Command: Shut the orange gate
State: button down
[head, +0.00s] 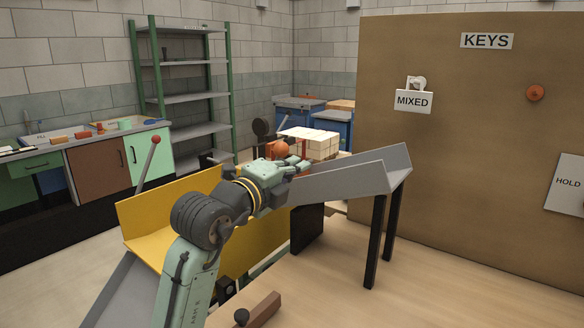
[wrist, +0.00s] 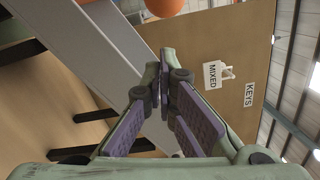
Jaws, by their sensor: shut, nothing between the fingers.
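In the wrist view the orange ball (wrist: 165,6) is cut off by the top edge, beyond my fingertips (wrist: 168,62). My gripper is shut and empty, with its fingers over the chute (wrist: 120,60). I see no clear contact with the ball.
Pale bricks (head: 312,143) are stacked behind the chute. A yellow panel (head: 170,215) stands left of my arm, with a red-knobbed lever (head: 148,163) beside it. A brown board (head: 450,130) closes off the right. The wooden tabletop (head: 400,300) is clear at front right.

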jog(key=shift+w+a+r, duration=0.2)
jog(key=shift+w+a, duration=0.5)
jog(key=shift+w+a+r+n, duration=0.4)
jog(key=shift+a, duration=0.1)
jog(key=shift+d, duration=0.1)
